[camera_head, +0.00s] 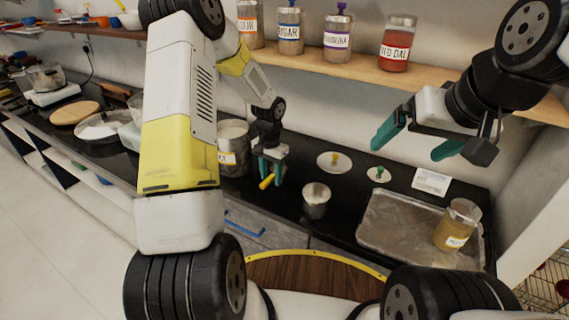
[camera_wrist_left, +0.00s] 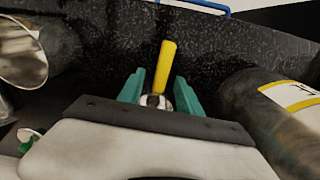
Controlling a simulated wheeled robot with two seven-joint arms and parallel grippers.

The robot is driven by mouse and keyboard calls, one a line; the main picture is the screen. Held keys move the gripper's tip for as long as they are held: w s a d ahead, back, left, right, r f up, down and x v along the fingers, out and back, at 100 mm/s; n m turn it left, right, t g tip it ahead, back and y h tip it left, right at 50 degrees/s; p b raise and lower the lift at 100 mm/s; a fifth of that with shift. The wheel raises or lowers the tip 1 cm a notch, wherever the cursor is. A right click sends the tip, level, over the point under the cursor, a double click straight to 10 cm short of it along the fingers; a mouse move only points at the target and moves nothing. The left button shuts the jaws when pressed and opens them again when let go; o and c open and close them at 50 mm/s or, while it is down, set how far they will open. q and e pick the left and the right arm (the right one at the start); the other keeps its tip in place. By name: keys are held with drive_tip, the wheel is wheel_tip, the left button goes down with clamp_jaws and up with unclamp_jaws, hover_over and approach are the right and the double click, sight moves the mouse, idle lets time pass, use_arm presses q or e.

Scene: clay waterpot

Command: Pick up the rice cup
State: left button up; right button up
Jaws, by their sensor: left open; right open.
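A small scoop with a yellow handle (camera_head: 266,182) and a shiny metal end is at my left gripper (camera_head: 272,168), over the black counter. In the left wrist view the yellow handle (camera_wrist_left: 167,58) stands between the two teal fingers of the left gripper (camera_wrist_left: 160,78), which are apart. Whether they touch it, I cannot tell. A metal cup (camera_head: 316,199) stands to the right of that gripper, and a metal cup rim (camera_wrist_left: 22,58) shows at the left wrist view's left edge. No label tells which is the rice cup. My right gripper (camera_head: 407,150) is open and empty above the counter.
A labelled canister (camera_head: 234,150) stands close left of my left gripper. Two small white dishes (camera_head: 334,168) lie behind the cup. A metal tray (camera_head: 385,228) with a yellow-filled jar (camera_head: 457,227) is at right. A shelf of jars (camera_head: 337,38) runs above.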

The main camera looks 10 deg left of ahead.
use_arm(q)
drive_tip(key=shift+f, duration=0.65)
clamp_jaws()
idle(0.9)
